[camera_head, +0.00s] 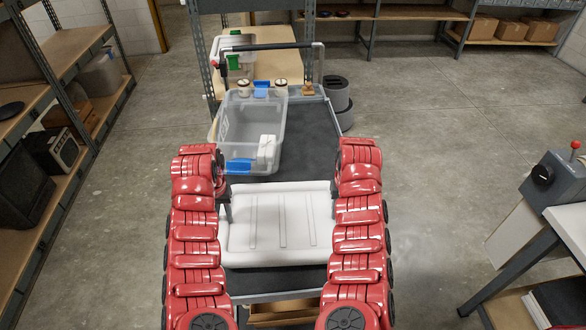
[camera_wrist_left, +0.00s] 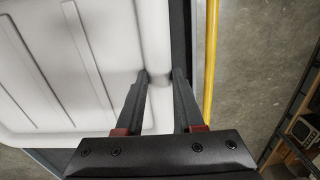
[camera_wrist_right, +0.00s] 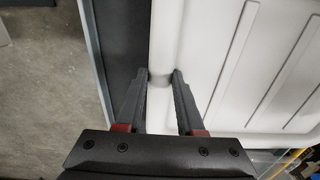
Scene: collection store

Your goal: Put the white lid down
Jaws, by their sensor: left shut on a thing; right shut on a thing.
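The white lid (camera_head: 268,222) is flat and ribbed. It lies level at the near part of the grey cart top (camera_head: 308,140), between my two arms. I cannot tell whether it touches the cart top. My left gripper (camera_head: 226,199) is shut on the lid's left rim, and the left wrist view shows the rim between its fingers (camera_wrist_left: 160,78). My right gripper is shut on the opposite rim, which shows between its fingers in the right wrist view (camera_wrist_right: 161,78). In the head view my right arm hides most of that gripper.
A clear plastic bin (camera_head: 250,125) with blue handles stands open on the cart beyond the lid, with a white item (camera_head: 266,150) at its near right corner. Dark round containers (camera_head: 338,95) stand behind the cart. Shelving (camera_head: 60,60) lines the left. A grey machine (camera_head: 553,178) stands on the right.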

